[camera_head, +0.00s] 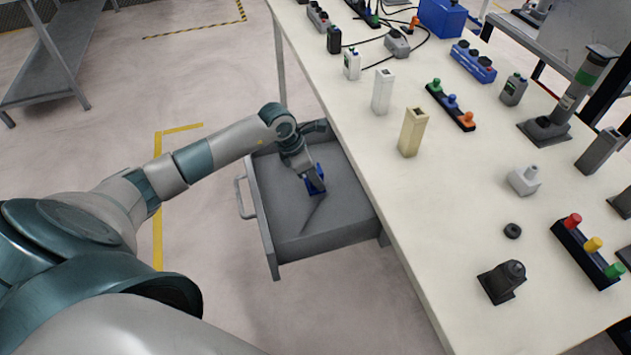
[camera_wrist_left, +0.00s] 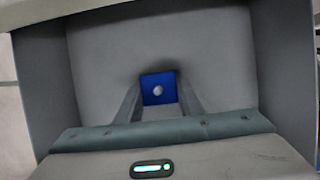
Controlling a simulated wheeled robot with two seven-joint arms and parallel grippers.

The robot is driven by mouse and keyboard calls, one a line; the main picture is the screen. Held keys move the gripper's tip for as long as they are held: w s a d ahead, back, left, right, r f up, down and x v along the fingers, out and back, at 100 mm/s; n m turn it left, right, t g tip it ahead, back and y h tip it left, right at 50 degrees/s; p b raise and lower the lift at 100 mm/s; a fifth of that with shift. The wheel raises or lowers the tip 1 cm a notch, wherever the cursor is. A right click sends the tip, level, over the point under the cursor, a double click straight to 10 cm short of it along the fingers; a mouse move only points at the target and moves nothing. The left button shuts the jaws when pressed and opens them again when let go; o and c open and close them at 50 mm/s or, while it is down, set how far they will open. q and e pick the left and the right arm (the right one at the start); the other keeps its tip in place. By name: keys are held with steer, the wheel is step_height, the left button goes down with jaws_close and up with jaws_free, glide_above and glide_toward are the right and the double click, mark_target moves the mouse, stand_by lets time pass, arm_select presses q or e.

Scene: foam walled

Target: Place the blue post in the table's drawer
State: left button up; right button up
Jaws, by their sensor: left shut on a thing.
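The blue post (camera_head: 316,181) is held by my left gripper (camera_head: 312,182) inside the open drawer (camera_head: 283,246). In the left wrist view the post's square blue end (camera_wrist_left: 159,89) with a pale round spot shows between the two fingers of my left gripper (camera_wrist_left: 158,100), which are shut on it. The drawer's grey floor and walls surround it in that view. I cannot tell whether the post touches the drawer floor. The drawer is pulled out from the left side of the table (camera_head: 440,200). My right gripper is not in view.
The drawer has a handle (camera_head: 243,197) on its left front and is otherwise bare. On the table stand a cream post (camera_head: 411,133), a white post (camera_head: 382,91), several button boxes and a signal light (camera_head: 567,100). A grey rack (camera_head: 45,60) stands far left; open floor lies around the drawer.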

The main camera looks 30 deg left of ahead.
arm_select(q)
steer(key=shift+f, duration=1.35)
steer(key=shift+f, duration=0.2)
steer(key=o, duration=1.2)
steer(key=shift+c, duration=0.2)
steer(key=shift+r, duration=0.1)
